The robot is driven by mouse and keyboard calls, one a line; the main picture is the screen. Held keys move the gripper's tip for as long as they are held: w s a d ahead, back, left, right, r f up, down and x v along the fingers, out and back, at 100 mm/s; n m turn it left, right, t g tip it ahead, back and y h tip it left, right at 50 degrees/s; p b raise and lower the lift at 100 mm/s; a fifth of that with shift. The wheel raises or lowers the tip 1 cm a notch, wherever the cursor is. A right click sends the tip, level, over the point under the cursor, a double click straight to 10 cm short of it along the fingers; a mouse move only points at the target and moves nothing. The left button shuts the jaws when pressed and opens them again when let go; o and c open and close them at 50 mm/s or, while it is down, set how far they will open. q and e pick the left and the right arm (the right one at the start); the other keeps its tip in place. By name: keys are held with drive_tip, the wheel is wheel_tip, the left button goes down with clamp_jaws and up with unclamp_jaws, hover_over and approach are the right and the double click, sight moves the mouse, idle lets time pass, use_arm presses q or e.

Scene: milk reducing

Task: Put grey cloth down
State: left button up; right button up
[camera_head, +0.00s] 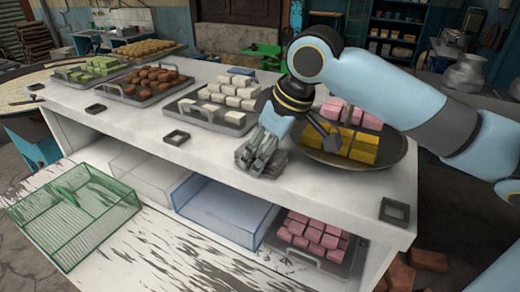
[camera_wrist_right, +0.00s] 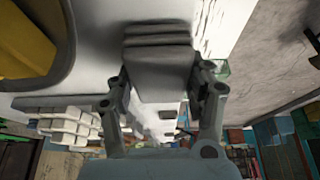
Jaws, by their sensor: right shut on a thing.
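My right gripper (camera_head: 259,152) is at the white counter top, near its front edge, between the tray of white blocks and the round dark tray. It is shut on the folded grey cloth (camera_head: 272,165), which sits low against the counter surface; I cannot tell whether it touches. In the right wrist view the grey cloth (camera_wrist_right: 158,62) shows as a stack of folds between the two fingers of the gripper (camera_wrist_right: 160,80). My left gripper is in neither view.
The round dark tray (camera_head: 396,157) with yellow and pink blocks is right beside the gripper. A tray of white blocks (camera_head: 228,97) is to the left. Trays of brown balls (camera_head: 151,82) and green blocks (camera_head: 92,68) stand farther left. A green wire basket (camera_head: 72,212) is below. Bare counter lies left of the gripper.

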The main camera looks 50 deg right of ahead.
drive_tip(key=shift+s+f, duration=0.25)
drive_tip(key=shift+f, duration=0.3)
drive_tip(key=o, duration=0.8)
drive_tip(key=shift+w+f, duration=0.1)
drive_tip(key=shift+o, duration=1.1)
drive_tip(key=shift+w, duration=0.15)
